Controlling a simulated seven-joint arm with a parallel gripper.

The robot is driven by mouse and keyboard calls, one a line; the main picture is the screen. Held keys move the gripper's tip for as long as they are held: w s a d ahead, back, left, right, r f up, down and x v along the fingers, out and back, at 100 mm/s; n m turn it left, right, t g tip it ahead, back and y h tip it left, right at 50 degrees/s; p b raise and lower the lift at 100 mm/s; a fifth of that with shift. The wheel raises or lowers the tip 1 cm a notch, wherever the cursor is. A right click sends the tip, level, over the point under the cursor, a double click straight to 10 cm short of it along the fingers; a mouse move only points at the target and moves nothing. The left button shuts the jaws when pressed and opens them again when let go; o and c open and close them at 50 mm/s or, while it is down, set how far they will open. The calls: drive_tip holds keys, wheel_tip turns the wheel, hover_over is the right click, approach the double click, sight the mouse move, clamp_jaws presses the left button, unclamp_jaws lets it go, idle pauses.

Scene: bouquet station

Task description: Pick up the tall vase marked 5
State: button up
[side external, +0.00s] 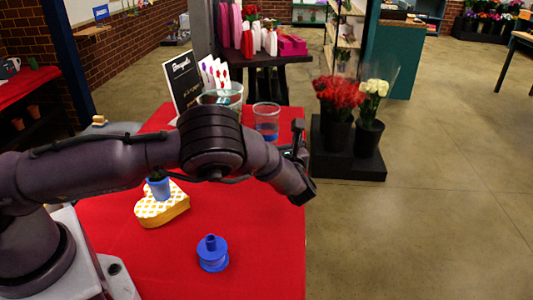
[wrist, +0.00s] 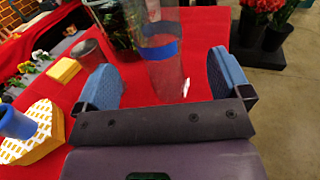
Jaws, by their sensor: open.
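A tall clear glass vase with a blue band (wrist: 163,50) stands upright on the red table in the wrist view. A clear vase with blue near its base also shows in the side view (side external: 266,117), behind my arm. No number 5 is legible on it. My gripper (wrist: 162,72) is open, with its two blue finger pads spread to the left and right of the vase in the picture. I see no pad touching the glass, and cannot tell its exact depth between them. In the side view my gripper (side external: 299,152) is edge-on at the table's right edge.
A wider clear glass vessel (side external: 226,95) and a black sign (side external: 183,80) stand beyond my arm. A yellow-and-white heart-shaped box (side external: 162,209), a blue pot (side external: 159,188) and a blue spool (side external: 212,253) are nearer. Flower buckets (side external: 338,134) stand right of the table.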

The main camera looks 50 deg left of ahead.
sight(271, 133)
drive_tip(key=x, duration=0.3)
drive_tip(key=shift+a, duration=0.3)
drive_tip(key=shift+r+x, duration=0.15)
drive_tip(key=shift+x, duration=1.25)
drive_tip(key=shift+r+x, duration=0.15)
drive_tip(key=shift+x, duration=1.2)
drive_tip(key=shift+s, duration=0.15)
drive_tip(key=shift+c, duration=0.4)
drive_tip(key=c, duration=1.4)
drive_tip(key=shift+r, duration=0.1)
drive_tip(key=shift+c, duration=1.3)
